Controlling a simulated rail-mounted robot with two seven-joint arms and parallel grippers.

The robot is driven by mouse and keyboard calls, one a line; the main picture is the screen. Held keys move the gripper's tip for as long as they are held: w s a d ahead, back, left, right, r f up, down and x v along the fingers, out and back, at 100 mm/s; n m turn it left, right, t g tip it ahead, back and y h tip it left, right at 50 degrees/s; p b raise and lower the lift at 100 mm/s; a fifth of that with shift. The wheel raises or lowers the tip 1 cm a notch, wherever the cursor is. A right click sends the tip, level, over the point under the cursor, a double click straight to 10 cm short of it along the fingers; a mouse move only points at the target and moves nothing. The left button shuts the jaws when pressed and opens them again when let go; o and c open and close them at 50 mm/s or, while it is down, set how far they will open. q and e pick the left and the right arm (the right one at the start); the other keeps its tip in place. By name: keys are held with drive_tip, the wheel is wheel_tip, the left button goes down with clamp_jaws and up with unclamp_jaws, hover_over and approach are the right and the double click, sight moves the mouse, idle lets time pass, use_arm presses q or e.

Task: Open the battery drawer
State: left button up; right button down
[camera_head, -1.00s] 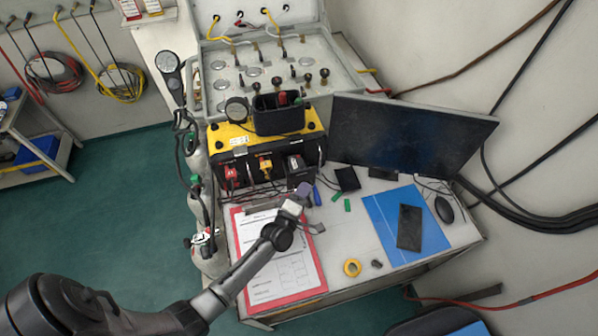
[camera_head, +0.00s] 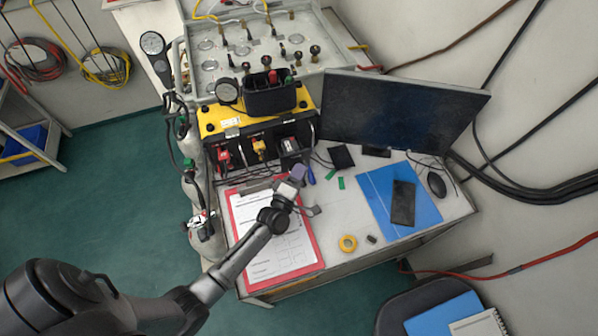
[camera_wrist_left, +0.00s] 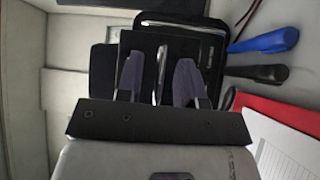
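The yellow-topped unit (camera_head: 213,122) stands at the back left of the desk, with a dark front holding red and yellow parts. A dark box-like front with a pale label (camera_head: 289,144), which looks like the battery drawer, is at its right end. My left gripper (camera_head: 298,174) is just in front of it, above the desk. In the left wrist view, its two purple-grey fingers (camera_wrist_left: 158,80) are apart before a black front (camera_wrist_left: 208,48). A thin silvery upright bar (camera_wrist_left: 161,65), apparently a handle, shows between them; contact cannot be told. My right gripper is not in view.
A monitor (camera_head: 400,115) stands to the right of the unit. A red clipboard (camera_head: 313,245) lies under my left arm. A blue pen (camera_wrist_left: 265,41) and a black one (camera_wrist_left: 257,73) lie right of the fingers. A blue folder (camera_head: 375,187) and yellow tape roll (camera_head: 348,243) are farther right.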

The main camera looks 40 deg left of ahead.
use_arm(q)
drive_tip(key=b+v, duration=0.1)
drive_tip(key=v, duration=1.1)
drive_tip(key=shift+s+d, duration=0.1)
drive_tip(key=shift+s, duration=0.1)
drive_tip(key=shift+s+d, duration=0.1)
drive_tip(key=shift+s, duration=0.5)
